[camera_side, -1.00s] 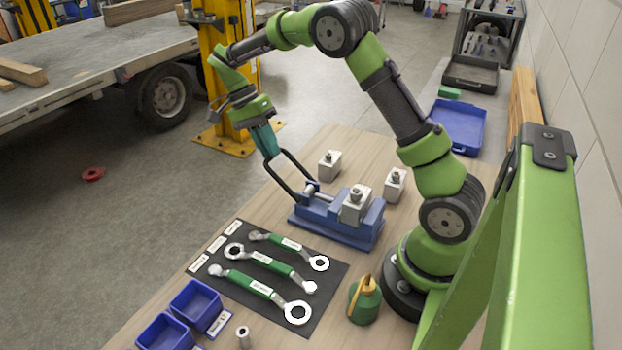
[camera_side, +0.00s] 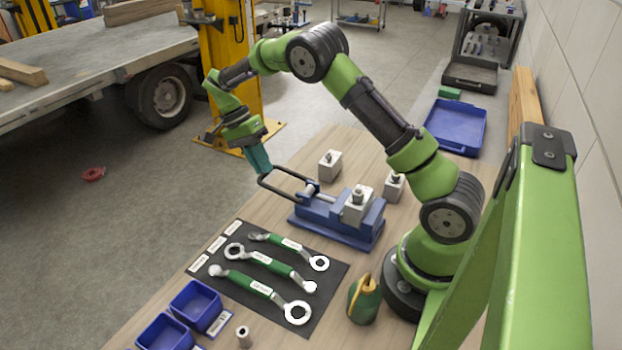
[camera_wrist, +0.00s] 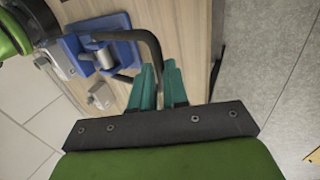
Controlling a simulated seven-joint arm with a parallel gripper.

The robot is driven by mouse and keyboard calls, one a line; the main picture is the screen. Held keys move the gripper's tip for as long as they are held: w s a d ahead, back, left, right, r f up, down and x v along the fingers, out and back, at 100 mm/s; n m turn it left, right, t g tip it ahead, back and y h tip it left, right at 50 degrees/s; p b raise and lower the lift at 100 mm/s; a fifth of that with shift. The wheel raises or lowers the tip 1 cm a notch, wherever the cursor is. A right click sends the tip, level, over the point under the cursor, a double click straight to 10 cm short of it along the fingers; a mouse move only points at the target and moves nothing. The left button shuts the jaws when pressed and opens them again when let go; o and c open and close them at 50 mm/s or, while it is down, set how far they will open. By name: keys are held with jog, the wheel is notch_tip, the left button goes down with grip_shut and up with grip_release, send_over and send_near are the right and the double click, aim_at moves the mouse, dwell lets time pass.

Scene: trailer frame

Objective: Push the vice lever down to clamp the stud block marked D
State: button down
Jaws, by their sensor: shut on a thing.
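The blue vice (camera_side: 335,225) stands on the bench, and also shows in the wrist view (camera_wrist: 118,37). A grey stud block (camera_side: 356,207) sits in it; no letter is readable. The vice's black looped lever (camera_side: 283,197) sticks out to the left at a low slant. It also shows in the wrist view (camera_wrist: 150,42), running to my fingers. My gripper (camera_side: 264,173) has teal fingers, shut on the lever's outer end. In the wrist view the fingertips (camera_wrist: 159,66) meet the lever's bar; the exact contact is partly hidden.
Two more stud blocks (camera_side: 329,165) (camera_side: 394,187) stand behind and right of the vice. A dark mat (camera_side: 322,290) with wrenches lies in front. Blue bins (camera_side: 196,305) sit at the front left.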

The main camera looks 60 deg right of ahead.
jog(key=shift+w+a+f, duration=0.1)
jog(key=shift+w+a, duration=0.1)
jog(key=shift+w, duration=0.25)
jog(key=c, duration=1.1)
grip_release()
jog(key=shift+c, duration=0.2)
jog(key=shift+d, duration=0.1)
jog(key=v, duration=1.2)
jog(key=shift+s, duration=0.2)
